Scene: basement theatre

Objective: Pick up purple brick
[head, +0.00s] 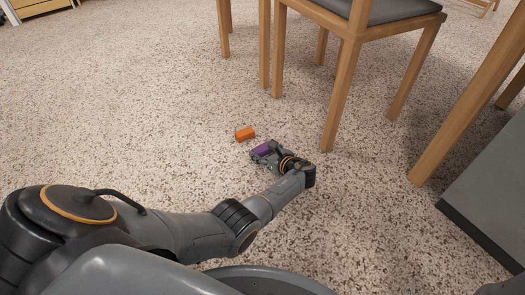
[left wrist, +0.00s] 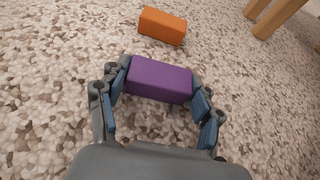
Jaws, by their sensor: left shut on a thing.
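The purple brick (head: 263,150) is between the fingers of my left gripper (head: 264,152), low over the speckled carpet in the head view. In the left wrist view the purple brick (left wrist: 159,80) lies crosswise, with a finger of my left gripper (left wrist: 160,88) at each end. The gripper is shut on it. I cannot tell whether the brick touches the carpet. My right gripper is in neither view.
An orange brick (head: 244,134) lies on the carpet just beyond the purple one; it also shows in the left wrist view (left wrist: 162,26). A wooden chair (head: 343,95) stands behind to the right. A grey block-like piece (head: 490,195) is at the right edge. Carpet on the left is clear.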

